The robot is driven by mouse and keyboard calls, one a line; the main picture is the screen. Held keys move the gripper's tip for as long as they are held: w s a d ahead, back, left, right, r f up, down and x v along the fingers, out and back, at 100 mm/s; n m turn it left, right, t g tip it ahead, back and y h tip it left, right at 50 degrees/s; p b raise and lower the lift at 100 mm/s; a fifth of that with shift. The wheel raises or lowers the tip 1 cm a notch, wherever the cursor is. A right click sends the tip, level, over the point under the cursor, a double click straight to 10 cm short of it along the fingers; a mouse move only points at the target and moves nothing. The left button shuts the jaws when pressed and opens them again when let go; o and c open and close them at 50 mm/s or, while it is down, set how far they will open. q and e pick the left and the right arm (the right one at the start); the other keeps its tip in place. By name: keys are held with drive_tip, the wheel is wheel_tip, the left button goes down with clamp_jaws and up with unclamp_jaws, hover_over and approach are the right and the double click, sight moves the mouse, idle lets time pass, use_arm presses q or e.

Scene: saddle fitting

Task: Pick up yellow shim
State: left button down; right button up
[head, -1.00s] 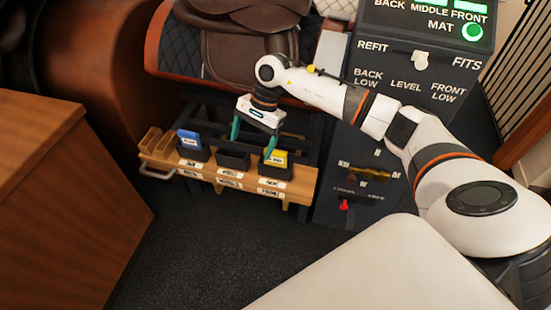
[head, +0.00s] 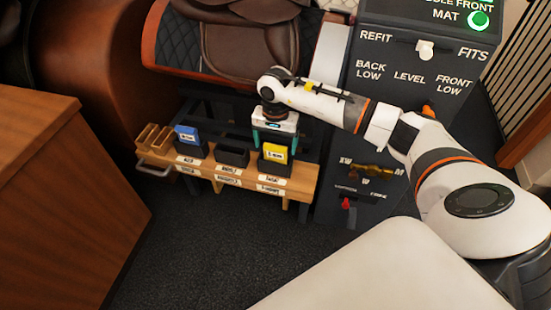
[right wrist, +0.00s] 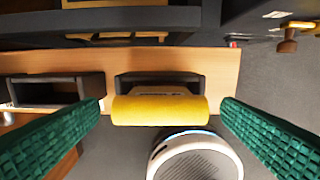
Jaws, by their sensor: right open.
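The yellow shim (head: 275,153) stands upright in the rightmost black holder (head: 274,168) on the wooden rack. In the right wrist view the yellow shim (right wrist: 160,109) lies in the middle, between the two green fingers and apart from both. My right gripper (head: 275,142) is open, with its green fingers on either side of the shim's upper part. In the right wrist view the right gripper (right wrist: 160,112) is wide open and empty. My left gripper is in neither view.
A blue shim (head: 187,134) stands in the left holder; the middle holder (head: 232,156) looks empty. The wooden rack (head: 225,180) sits below the brown saddle (head: 250,45). A dark panel (head: 400,75) with labels, a brass handle and a red knob stands to the right.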

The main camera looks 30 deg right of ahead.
sight(276, 159)
wheel_tip(276, 159, down, 2)
drive_tip(key=shift+f, duration=0.1)
drive_tip(key=c, duration=1.1)
